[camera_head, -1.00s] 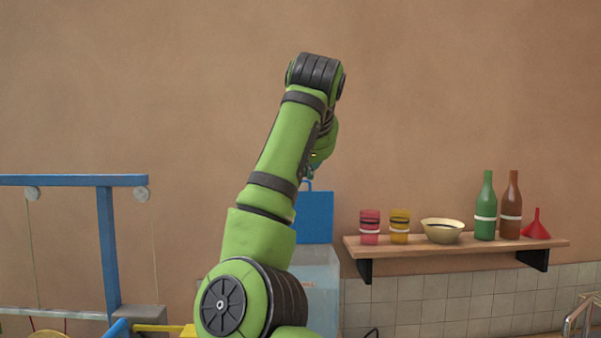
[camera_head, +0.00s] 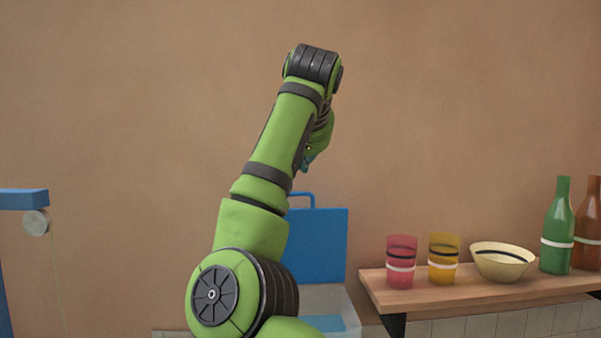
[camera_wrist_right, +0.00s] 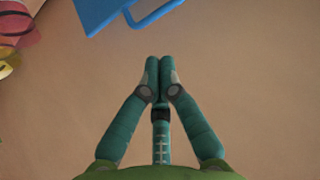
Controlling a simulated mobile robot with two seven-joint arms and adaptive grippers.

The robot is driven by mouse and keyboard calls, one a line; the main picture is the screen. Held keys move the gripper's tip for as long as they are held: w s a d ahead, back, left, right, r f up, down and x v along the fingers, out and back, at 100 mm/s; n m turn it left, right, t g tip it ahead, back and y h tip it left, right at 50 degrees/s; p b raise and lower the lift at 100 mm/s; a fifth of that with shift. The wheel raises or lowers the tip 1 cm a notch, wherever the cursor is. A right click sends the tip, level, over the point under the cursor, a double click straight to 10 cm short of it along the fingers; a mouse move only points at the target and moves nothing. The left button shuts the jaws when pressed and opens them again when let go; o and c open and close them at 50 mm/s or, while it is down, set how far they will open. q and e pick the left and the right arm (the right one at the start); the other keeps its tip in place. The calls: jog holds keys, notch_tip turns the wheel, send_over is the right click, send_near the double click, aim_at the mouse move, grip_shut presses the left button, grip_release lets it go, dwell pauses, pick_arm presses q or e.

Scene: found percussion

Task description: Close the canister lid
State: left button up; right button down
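The canister (camera_head: 347,300) is a pale, clear-looking box, partly hidden behind my right arm. Its blue lid (camera_head: 322,245) stands open, upright at the back, with a loop handle on its top edge. In the wrist view the lid (camera_wrist_right: 103,12) and its handle show at the top edge. My right gripper (camera_wrist_right: 159,66) has its teal fingertips together with nothing between them, apart from the lid. In the head view only a bit of this gripper (camera_head: 308,160) shows beside the arm, above the lid. My left gripper is out of view.
A wooden shelf (camera_head: 480,292) to the right of the canister bears a red cup (camera_head: 401,262), a yellow cup (camera_head: 443,259), a bowl (camera_head: 502,262), a green bottle (camera_head: 558,228) and a brown bottle (camera_head: 589,225). A blue frame (camera_head: 22,199) stands at far left. The wall is bare above.

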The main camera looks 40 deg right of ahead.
jog(key=p+x, duration=0.4)
jog(key=x, duration=0.4)
jog(key=shift+w+d+f, duration=0.1)
jog(key=shift+w+f, duration=0.05)
jog(key=shift+f, duration=0.1)
jog(key=shift+s, duration=0.2)
jog(key=shift+w, duration=0.1)
